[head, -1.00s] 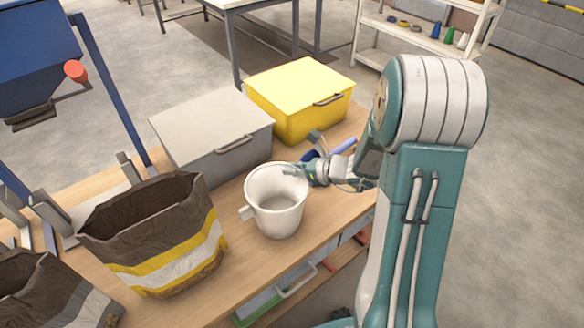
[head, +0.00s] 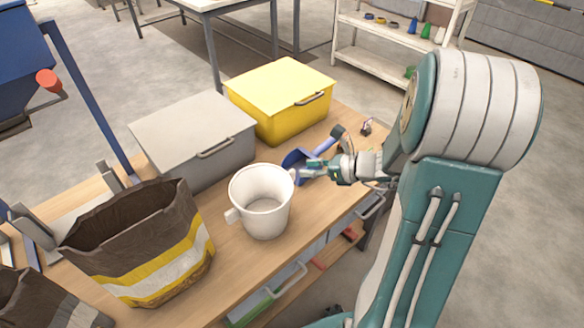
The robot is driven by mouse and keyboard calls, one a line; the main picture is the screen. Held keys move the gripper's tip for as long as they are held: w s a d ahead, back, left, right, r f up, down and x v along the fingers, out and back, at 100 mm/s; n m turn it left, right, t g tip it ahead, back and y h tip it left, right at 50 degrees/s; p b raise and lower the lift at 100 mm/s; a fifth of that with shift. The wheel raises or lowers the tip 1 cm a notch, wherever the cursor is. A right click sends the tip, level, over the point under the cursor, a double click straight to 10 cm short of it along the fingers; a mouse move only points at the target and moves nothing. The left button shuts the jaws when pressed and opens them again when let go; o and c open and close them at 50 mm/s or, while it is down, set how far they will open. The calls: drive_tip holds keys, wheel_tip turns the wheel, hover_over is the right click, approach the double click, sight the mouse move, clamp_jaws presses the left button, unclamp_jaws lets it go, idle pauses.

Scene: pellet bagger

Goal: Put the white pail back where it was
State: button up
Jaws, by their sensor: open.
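The white pail (head: 264,204) stands upright on the wooden workbench, between the brown bag and my arm. It has a tab on its left side and another at its upper right rim, and it looks empty. My gripper (head: 306,174) is open just right of the pail's rim, close to the right tab. I cannot tell whether a fingertip touches the pail.
A blue scoop (head: 310,153) lies behind my gripper. A grey lidded box (head: 194,137) and a yellow lidded box (head: 279,97) stand at the back of the workbench (head: 236,262). An open brown bag (head: 147,243) is at the left. Bare bench lies in front of the pail.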

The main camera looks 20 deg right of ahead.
drive_tip(key=s+a+r+n+g+h, duration=0.2)
drive_tip(key=s+a+r+n+g, duration=0.4)
drive_tip(key=s+a+n, duration=0.6)
drive_tip(key=s+r+n+t+h, duration=0.2)
drive_tip(key=s+r+n+h, duration=0.3)
drive_tip(key=n, duration=1.1)
drive_tip(key=shift+s+d+r+n+h, duration=0.25)
drive_tip(key=shift+d+r+n+h, duration=0.2)
drive_tip(key=shift+r+h, duration=0.6)
